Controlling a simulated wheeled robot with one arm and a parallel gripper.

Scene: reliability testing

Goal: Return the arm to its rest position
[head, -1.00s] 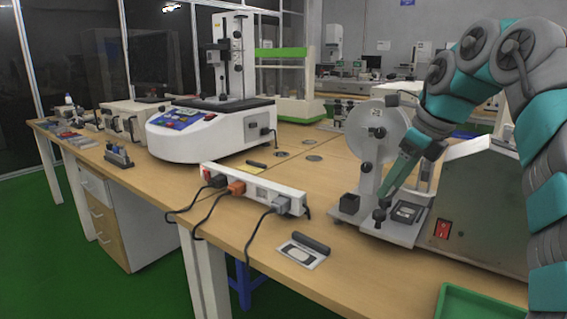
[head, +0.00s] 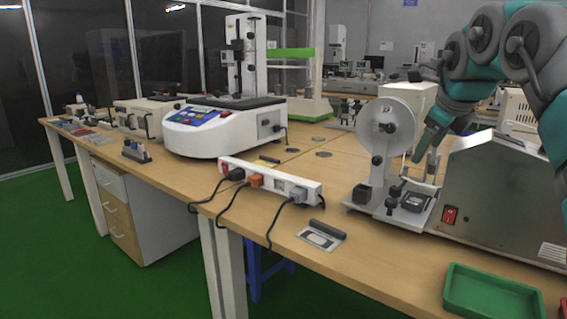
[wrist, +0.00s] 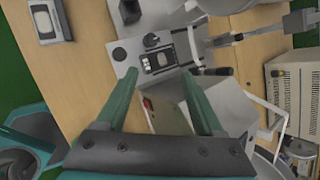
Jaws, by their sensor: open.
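My teal and grey arm reaches in from the right of the head view. My gripper (head: 419,160) hangs just above and behind the base of the test device with the round grey disc (head: 388,128). In the wrist view my gripper (wrist: 163,78) shows two teal fingers spread apart with nothing between them. Beyond the fingertips lies the device base with a small dark-framed specimen plate (wrist: 159,60); this plate also shows in the head view (head: 415,201).
A metal box with a red switch (head: 450,215) stands close under my arm. A green tray (head: 490,295) lies at the front right. A power strip (head: 270,182) with cables and a white machine (head: 212,130) stand to the left. Bare wood lies near the front edge.

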